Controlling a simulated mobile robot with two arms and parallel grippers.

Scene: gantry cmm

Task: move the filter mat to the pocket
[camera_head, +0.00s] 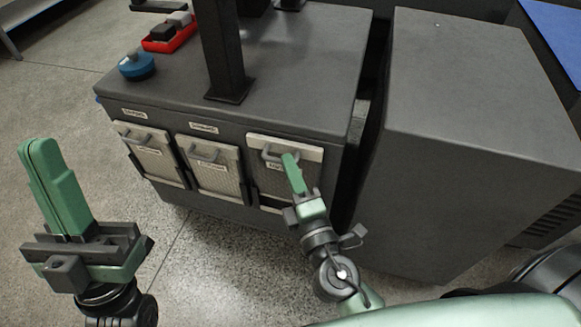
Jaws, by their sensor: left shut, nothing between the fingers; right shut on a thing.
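Three framed filter mats with grey handles show on the front of a dark grey cabinet (310,100). The right-hand filter mat (310,158) stands upright at its pocket (271,195), and a dark strip shows below it. My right gripper (288,160) is shut on this mat's handle, and its green fingers hide part of the mat. The middle filter mat (214,178) and the left filter mat (148,157) sit in their own holders. My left gripper (40,148) is shut and empty, away from the cabinet at the left, fingers pointing up.
A dark post (222,60) stands on the cabinet top. A blue round object (137,66) and a red tray (170,35) with small blocks lie at its left. A tall grey block (470,90) stands close on the right. The floor (60,95) at left is clear.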

